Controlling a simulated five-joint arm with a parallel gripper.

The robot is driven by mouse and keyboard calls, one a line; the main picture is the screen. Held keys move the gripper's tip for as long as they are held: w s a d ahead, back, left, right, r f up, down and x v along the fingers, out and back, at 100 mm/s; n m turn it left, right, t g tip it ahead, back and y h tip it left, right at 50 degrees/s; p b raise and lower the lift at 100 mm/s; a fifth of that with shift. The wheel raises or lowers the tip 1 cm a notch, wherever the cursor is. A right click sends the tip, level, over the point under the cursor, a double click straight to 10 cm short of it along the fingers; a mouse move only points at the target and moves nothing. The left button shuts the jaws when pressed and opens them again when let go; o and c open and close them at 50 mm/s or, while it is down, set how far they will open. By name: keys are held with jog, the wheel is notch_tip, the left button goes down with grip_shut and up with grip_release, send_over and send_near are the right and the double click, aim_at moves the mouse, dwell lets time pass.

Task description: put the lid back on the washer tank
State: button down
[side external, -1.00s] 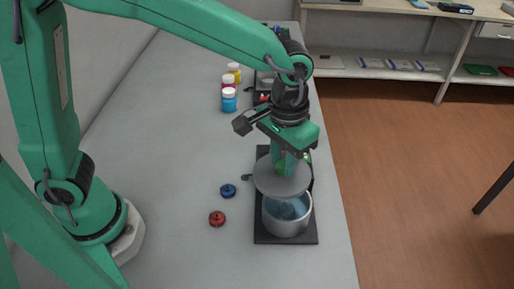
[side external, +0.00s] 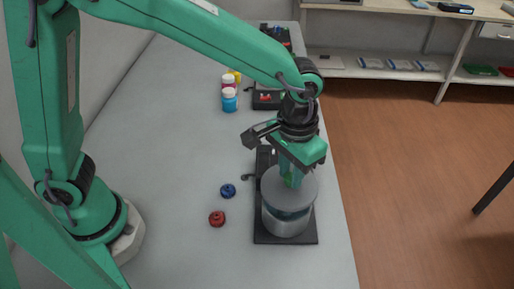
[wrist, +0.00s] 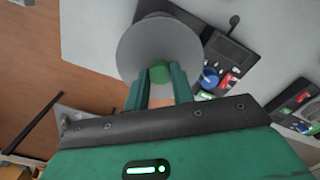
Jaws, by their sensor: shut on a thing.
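The grey round lid (side external: 276,191) with a green knob (wrist: 160,73) is held by my gripper (side external: 290,181). The fingers are shut on the knob, one on each side, in the wrist view (wrist: 158,88). The lid is over the silver washer tank (side external: 286,226), which stands on a black base (side external: 266,238). A strip of the bluish tank interior shows below the lid's near edge, so the lid appears a little above the rim. The lid hides most of the opening. In the wrist view the lid hides the tank.
A red cap (side external: 217,218) and a blue cap (side external: 228,190) lie on the grey bench (side external: 180,160) left of the tank. Bottles with blue (side external: 229,102), pink and yellow contents stand farther back. A dark unit (side external: 266,100) stands behind the arm. The bench edge is close on the right.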

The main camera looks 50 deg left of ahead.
jog(key=shift+f, duration=1.9)
jog(key=shift+f, duration=0.2)
dwell(0.9)
jog(key=c, duration=0.6)
grip_release()
jog(key=shift+c, duration=0.2)
jog(key=shift+r, duration=0.15)
jog(key=shift+r, duration=2.35)
